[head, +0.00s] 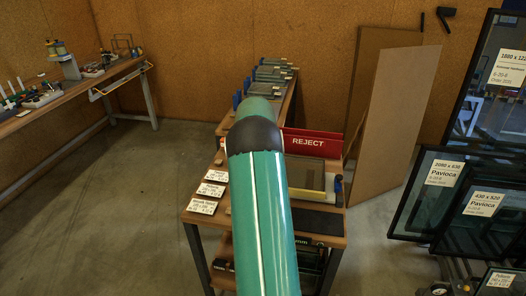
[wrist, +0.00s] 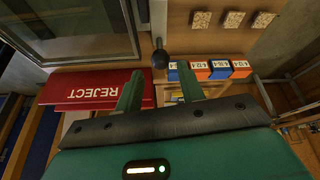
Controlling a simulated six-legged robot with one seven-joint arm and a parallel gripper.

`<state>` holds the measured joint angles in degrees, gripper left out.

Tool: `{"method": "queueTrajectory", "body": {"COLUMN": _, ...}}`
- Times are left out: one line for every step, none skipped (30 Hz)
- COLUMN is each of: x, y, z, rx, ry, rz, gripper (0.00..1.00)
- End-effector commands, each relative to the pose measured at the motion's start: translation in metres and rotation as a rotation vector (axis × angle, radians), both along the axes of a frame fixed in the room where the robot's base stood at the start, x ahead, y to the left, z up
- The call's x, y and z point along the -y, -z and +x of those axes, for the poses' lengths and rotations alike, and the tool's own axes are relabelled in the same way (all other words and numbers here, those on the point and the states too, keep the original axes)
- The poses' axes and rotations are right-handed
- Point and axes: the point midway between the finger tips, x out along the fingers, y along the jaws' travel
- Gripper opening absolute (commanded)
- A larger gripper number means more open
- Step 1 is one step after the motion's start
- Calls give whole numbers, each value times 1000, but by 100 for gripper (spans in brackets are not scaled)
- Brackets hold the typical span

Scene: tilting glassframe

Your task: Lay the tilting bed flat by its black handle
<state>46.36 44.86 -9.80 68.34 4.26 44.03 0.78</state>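In the wrist view, a small black handle (wrist: 160,58) shows at the end of a pale metal strip, between and just beyond my fingertips. My gripper (wrist: 159,75) is open, with its two green fingers apart and nothing between them. I cannot tell the exact gap to the handle. A grey-framed glass panel (wrist: 78,22) fills the upper left, beside the strip; it may be the tilting bed, but its tilt is unclear. In the head view, my teal arm hides the gripper and the handle, and a framed pane (head: 306,174) shows right of the arm.
A red REJECT sign (head: 311,143) stands behind the pane on the narrow bench; it shows upside down in the wrist view (wrist: 95,90). Orange and blue labelled boxes (wrist: 220,69) lie right of the handle. Glass panels (head: 478,205) stand at the right. Floor at left is clear.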

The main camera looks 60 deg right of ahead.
Motion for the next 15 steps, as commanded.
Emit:
{"method": "queueTrajectory", "body": {"x": -3, "y": -9, "z": -1, "rx": 1, "ry": 0, "rz": -2, "gripper": 39}}
{"method": "queueTrajectory", "body": {"x": -5, "y": -13, "z": -2, "rx": 1, "ry": 0, "rz": -2, "gripper": 39}}
{"method": "queueTrajectory", "body": {"x": -7, "y": -17, "z": -3, "rx": 0, "ry": 0, "rz": 0, "gripper": 39}}
{"method": "queueTrajectory", "body": {"x": -8, "y": -20, "z": -4, "rx": 0, "ry": 0, "rz": 0, "gripper": 39}}
{"method": "queueTrajectory", "body": {"x": -9, "y": -22, "z": -5, "rx": 0, "ry": 0, "rz": 0, "gripper": 39}}
{"method": "queueTrajectory", "body": {"x": -10, "y": -25, "z": -5, "rx": -1, "ry": 0, "rz": 1, "gripper": 39}}
{"method": "queueTrajectory", "body": {"x": -10, "y": -26, "z": -6, "rx": -1, "ry": 0, "rz": 2, "gripper": 39}}
{"method": "queueTrajectory", "body": {"x": -11, "y": -26, "z": -6, "rx": -1, "ry": 0, "rz": 2, "gripper": 39}}
{"method": "queueTrajectory", "body": {"x": -11, "y": -27, "z": -6, "rx": -1, "ry": 0, "rz": 2, "gripper": 39}}
{"method": "queueTrajectory", "body": {"x": -11, "y": -27, "z": -6, "rx": -1, "ry": 0, "rz": 2, "gripper": 39}}
{"method": "queueTrajectory", "body": {"x": -11, "y": -27, "z": -6, "rx": -1, "ry": 0, "rz": 2, "gripper": 39}}
{"method": "queueTrajectory", "body": {"x": -11, "y": -27, "z": -6, "rx": -1, "ry": 0, "rz": 2, "gripper": 39}}
{"method": "queueTrajectory", "body": {"x": -11, "y": -27, "z": -6, "rx": -1, "ry": 0, "rz": 2, "gripper": 39}}
{"method": "queueTrajectory", "body": {"x": -11, "y": -27, "z": -6, "rx": -1, "ry": 0, "rz": 2, "gripper": 39}}
{"method": "queueTrajectory", "body": {"x": -11, "y": -27, "z": -6, "rx": -1, "ry": 0, "rz": 2, "gripper": 39}}
